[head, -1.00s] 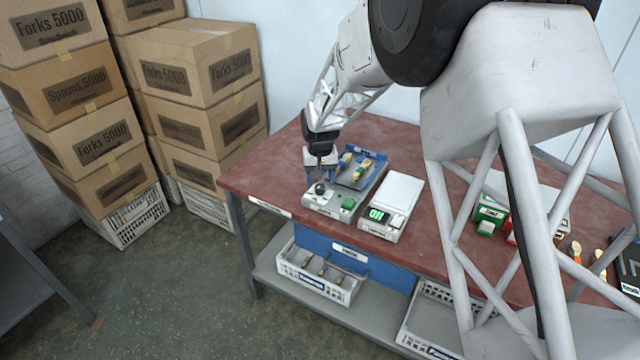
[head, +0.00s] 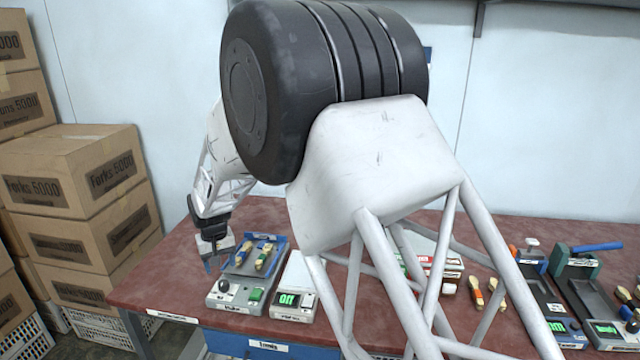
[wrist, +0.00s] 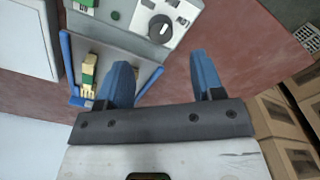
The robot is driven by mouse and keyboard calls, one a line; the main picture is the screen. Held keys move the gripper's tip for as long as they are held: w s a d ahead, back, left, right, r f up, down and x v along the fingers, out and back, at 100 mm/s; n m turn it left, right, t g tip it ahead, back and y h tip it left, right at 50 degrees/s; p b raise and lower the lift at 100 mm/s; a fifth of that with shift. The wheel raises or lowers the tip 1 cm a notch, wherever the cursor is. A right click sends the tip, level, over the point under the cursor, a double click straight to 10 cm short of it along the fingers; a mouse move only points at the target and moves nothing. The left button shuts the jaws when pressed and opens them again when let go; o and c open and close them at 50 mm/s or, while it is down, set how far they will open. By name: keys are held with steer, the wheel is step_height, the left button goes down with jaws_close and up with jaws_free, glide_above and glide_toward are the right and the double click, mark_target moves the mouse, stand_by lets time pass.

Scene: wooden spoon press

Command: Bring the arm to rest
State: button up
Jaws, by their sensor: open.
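My gripper (head: 213,262) is beside the left rear side of the grey press unit (head: 233,307) on the red-brown table (head: 160,280). In the wrist view its two blue fingers (wrist: 160,68) are spread apart with nothing between them. The unit has a dark dial, a green button and a blue-edged tray (head: 247,254) behind them. Several pale wooden pieces with blue or green parts (head: 263,257) lie in the tray. Some of them also show in the wrist view (wrist: 88,75), left of the fingers. My arm hides part of the table's middle.
A white scale with a green display (head: 295,298) stands right of the unit. Cardboard boxes (head: 80,215) are stacked on the left. Tool stations (head: 590,290) and loose wooden-handled pieces (head: 487,293) occupy the right side. The table's left end is clear.

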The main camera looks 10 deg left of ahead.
steer(key=s+d+r+m, duration=0.15)
steer(key=d+r, duration=0.45)
steer(key=d, duration=0.6)
steer(key=s+d+r+m+t, duration=0.1)
steer(key=s+d+r, duration=0.2)
steer(key=d+r, duration=0.65)
steer(key=s+d+r+m, duration=0.1)
steer(key=s+d+r, duration=0.2)
steer(key=d, duration=1.1)
steer(key=s+d+r+m+t, duration=0.1)
steer(key=s+d+r, duration=0.1)
steer(key=s+d, duration=0.55)
steer(key=s+d+r+m, duration=0.1)
steer(key=s+d+r, duration=0.1)
steer(key=s+d, duration=0.5)
steer(key=s+d+f+m, duration=0.2)
steer(key=s+d, duration=0.7)
steer(key=s, duration=0.3)
steer(key=shift+s+f+t, duration=0.15)
steer(key=shift+f+t, duration=0.15)
steer(key=shift+f, duration=0.1)
